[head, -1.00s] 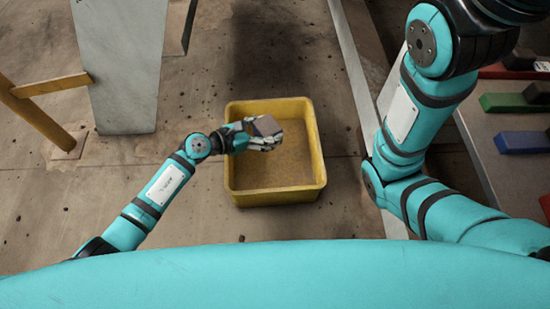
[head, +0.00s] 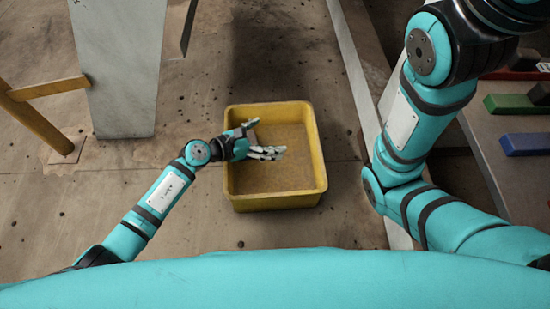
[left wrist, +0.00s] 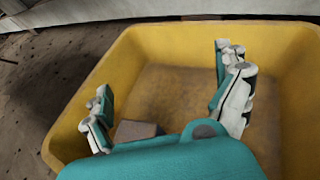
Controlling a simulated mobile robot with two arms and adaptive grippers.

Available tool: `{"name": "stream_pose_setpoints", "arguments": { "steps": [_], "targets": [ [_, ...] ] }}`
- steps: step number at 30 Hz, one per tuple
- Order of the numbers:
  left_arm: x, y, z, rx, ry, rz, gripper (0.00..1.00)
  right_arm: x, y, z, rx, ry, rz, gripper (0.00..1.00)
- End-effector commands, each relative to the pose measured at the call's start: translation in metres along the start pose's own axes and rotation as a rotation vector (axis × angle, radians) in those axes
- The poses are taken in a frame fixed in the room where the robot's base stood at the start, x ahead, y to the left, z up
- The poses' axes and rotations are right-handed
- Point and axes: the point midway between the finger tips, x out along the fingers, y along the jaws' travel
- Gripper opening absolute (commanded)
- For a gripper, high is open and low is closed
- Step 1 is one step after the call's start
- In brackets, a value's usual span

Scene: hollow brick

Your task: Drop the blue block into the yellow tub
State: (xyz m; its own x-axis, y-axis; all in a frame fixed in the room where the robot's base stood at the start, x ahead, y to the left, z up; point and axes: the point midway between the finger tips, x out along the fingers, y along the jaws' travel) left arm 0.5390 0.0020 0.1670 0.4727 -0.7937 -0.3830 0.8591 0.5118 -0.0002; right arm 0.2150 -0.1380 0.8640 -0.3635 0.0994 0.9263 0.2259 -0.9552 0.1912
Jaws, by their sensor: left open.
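The blue block (head: 525,143) lies on the bench at the right in the head view. The yellow tub (head: 232,178) stands on the floor at the centre. My left gripper (head: 266,152) is over the tub, open and empty. My right gripper is out of view.
A green block (head: 514,104) and dark and red pieces lie on the bench (head: 515,183) at the right. A grey panel (head: 117,70) and a yellow post (head: 38,122) stand at the left. The floor left of the tub is mostly clear.

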Motion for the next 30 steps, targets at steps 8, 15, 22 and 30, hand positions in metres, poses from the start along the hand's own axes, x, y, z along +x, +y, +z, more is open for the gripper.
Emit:
{"name": "stream_pose_setpoints", "arguments": {
  "steps": [8, 15, 22, 30],
  "targets": [
    [-0.03, 0.0, -0.002, 0.002, 0.003, 0.001, 1.0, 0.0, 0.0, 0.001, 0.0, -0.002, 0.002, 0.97],
    [-0.082, 0.0, -0.002, 0.001, 0.004, 0.001, 1.0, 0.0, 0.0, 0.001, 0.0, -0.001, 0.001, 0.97],
    [-0.114, 0.0, -0.001, 0.0, 0.002, 0.0, 1.0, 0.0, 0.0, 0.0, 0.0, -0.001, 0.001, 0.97],
    [-0.12, 0.0, 0.0, 0.0, -0.001, 0.0, 1.0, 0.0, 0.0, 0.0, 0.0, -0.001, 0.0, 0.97]
  ]
}}
